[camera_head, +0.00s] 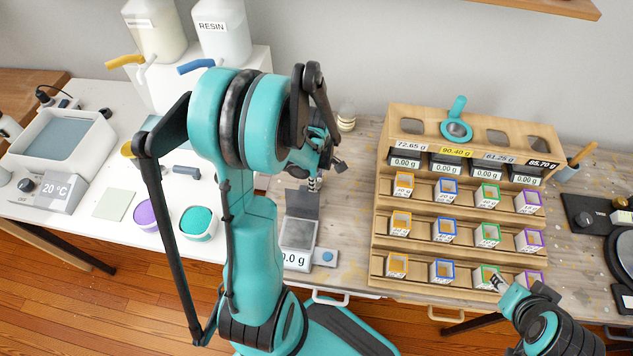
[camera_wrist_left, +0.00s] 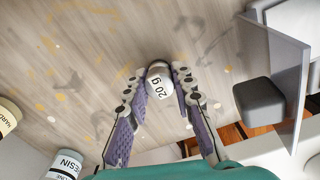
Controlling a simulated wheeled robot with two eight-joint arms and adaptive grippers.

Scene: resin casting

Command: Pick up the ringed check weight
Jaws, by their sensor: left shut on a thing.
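In the left wrist view a pale, rounded metal weight (camera_wrist_left: 160,82) marked "20 g" sits between the fingertips of my left gripper (camera_wrist_left: 158,92). The fingers touch it on both sides, so the gripper is shut on it. In the head view my left gripper (camera_head: 322,168) is behind the scale, largely covered by my arm; a small ringed piece (camera_head: 315,184) shows at its fingers. I cannot tell whether the weight is clear of the table. My right gripper (camera_head: 498,284) is at the lower right, by the front row of cups; its opening is unclear.
A scale (camera_head: 297,238) with an upright dark panel stands in front of the left gripper. A wooden rack (camera_head: 378,225) with several coloured cups stands to the right. A cream ringed object (camera_head: 346,118) stands at the back. Mixing bowls and resin jugs (camera_head: 222,32) are on the left.

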